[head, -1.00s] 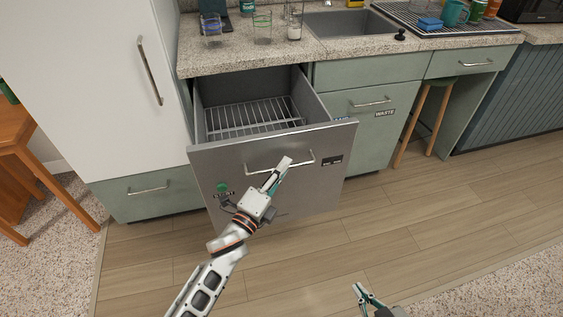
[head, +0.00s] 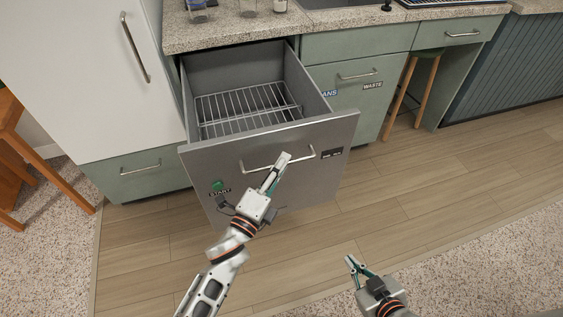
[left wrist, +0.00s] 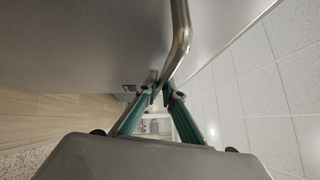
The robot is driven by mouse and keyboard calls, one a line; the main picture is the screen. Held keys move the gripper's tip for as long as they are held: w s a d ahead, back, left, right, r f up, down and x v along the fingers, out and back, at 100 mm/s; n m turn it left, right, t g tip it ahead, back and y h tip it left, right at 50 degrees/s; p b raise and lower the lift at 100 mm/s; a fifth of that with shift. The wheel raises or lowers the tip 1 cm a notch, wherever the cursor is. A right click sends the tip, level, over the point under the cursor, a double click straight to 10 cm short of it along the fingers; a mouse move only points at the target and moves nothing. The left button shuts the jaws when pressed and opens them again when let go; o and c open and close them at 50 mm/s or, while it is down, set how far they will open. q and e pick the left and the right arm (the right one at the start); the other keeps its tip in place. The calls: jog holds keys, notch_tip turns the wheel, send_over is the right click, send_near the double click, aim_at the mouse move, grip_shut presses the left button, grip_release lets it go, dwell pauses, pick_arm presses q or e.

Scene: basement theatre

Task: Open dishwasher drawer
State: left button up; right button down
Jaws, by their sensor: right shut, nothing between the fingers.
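The dishwasher drawer (head: 300,120) is a steel-fronted drawer pulled well out from under the counter in the head view. Its wire rack (head: 243,108) is empty. A bar handle (head: 312,152) runs across the front and also shows in the left wrist view (left wrist: 181,40). My left gripper (head: 284,158) is at the middle of the handle, its fingertips closed around the bar in the left wrist view (left wrist: 161,92). My right gripper (head: 352,262) is shut and empty, low over the floor, apart from the drawer.
Glasses (head: 247,7) stand on the counter (head: 225,33). The wood floor (head: 440,175) at right is clear.

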pick_arm(q)
jog(key=o, duration=0.4)
jog(key=v, duration=1.2)
pick_arm(e)
jog(key=shift+r, duration=0.1)
